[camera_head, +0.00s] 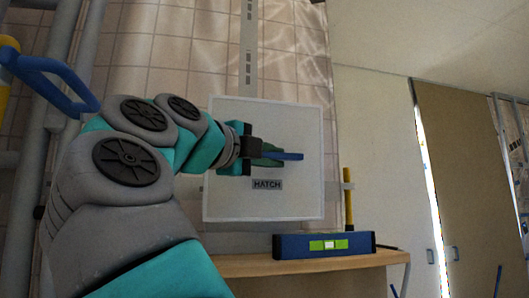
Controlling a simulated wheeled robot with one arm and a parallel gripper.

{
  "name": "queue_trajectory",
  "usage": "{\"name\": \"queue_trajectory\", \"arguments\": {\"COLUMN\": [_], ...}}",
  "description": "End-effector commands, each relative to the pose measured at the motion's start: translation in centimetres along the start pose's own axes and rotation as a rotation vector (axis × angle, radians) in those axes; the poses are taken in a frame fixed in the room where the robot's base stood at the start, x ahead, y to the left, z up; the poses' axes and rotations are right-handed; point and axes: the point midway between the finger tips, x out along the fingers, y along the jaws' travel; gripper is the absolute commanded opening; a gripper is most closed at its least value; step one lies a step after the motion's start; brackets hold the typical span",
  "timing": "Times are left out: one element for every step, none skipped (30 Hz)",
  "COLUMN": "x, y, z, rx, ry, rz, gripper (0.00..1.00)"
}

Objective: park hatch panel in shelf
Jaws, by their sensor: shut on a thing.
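The hatch panel (298,197) is a square, light grey board with a dark label reading HATCH. It stands roughly upright in the middle of the view, in front of a tiled wall. My gripper (258,153) is at the panel's centre, shut on a blue handle (289,156) that sticks out from the face. My arm and gripper hide part of the panel's left side. A wooden shelf (300,266) runs below the panel. The panel's lower edge appears above the shelf top; the contact between them cannot be made out.
A blue level with a green window (283,245) lies on the shelf under the panel. A yellow-handled tool (349,200) stands upright at the shelf's right. Grey pipes and a blue lever (55,82) are at the left. A brown door (462,170) is far right.

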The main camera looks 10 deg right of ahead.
Motion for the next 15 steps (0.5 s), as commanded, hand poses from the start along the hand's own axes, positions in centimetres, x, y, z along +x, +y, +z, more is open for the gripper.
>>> {"name": "queue_trajectory", "arguments": {"x": [0.1, 0.3, 0.5, 0.7, 0.8, 1.1, 1.2, 1.4, 1.6, 1.7, 1.8, 2.0, 2.2, 2.3, 2.5], "y": [-0.1, 0.0, 0.0, 0.1, 0.1, 0.2, 0.2, 0.3, 0.4, 0.5, 0.5, 0.6, 0.6, 0.7, 0.7], "z": [0.4, 0.6, 0.9, 1.0, 1.1, 1.3, 1.5, 1.7, 2.0, 2.2, 2.4, 2.7, 2.9, 3.0, 3.2], "rx": [0.0, -0.001, -0.001, 0.0, 0.001, 0.002, 0.003, 0.003, 0.002, 0.001, 0.0, 0.0, 0.0, 0.001, 0.002], "ry": [-0.001, -0.001, -0.002, -0.001, -0.001, 0.0, 0.0, 0.0, 0.0, -0.001, -0.001, -0.001, -0.001, -0.001, 0.0], "rz": [-0.003, -0.004, -0.004, -0.004, -0.003, -0.002, -0.001, 0.0, 0.0, -0.001, -0.002, -0.003, -0.004, -0.004, -0.004], "gripper": [0.0, 0.0, 0.0, 0.0, 0.0, 0.0, 0.0, 0.0, 0.0, 0.0, 0.0, 0.0, 0.0, 0.0, 0.0]}}
